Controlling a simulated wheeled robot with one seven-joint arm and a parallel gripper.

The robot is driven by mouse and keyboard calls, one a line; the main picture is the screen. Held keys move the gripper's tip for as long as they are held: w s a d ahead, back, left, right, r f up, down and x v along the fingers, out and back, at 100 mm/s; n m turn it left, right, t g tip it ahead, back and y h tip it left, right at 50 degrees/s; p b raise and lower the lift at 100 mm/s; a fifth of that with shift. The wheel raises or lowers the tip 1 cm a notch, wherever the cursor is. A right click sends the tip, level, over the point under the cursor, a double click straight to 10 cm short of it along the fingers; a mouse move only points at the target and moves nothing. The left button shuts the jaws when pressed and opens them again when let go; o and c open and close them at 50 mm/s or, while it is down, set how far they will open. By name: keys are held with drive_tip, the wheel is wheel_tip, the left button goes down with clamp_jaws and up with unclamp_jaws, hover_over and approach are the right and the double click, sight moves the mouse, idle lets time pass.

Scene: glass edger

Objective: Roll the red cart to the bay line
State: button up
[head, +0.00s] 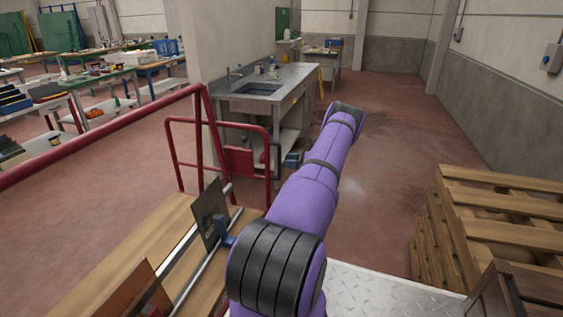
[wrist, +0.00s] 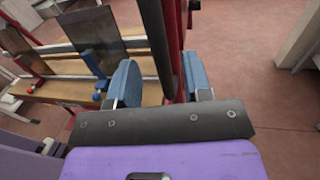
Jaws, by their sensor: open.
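The red cart (head: 205,140) stands at the left in the head view, with red tube rails and a wooden deck (head: 120,245). A dark pane (head: 209,214) and a brown pane (head: 135,296) stand upright on the deck. My gripper (head: 293,160) is at the cart's far right end; its blue fingers also show in the wrist view (wrist: 160,82). They are open, with a dark upright bar (wrist: 157,40) on the cart running between them. I cannot tell whether either finger touches it. No bay line is distinguishable on the floor.
A steel sink bench (head: 265,90) stands beyond the cart. Stacked wooden pallets (head: 480,215) are at the right, with a brown crate (head: 520,295) in front. Worktables (head: 100,80) fill the back left. Red floor (head: 385,140) is clear between bench and right wall.

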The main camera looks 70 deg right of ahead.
drive_tip(key=v, duration=0.6)
drive_tip(key=shift+s, duration=0.1)
idle(0.5)
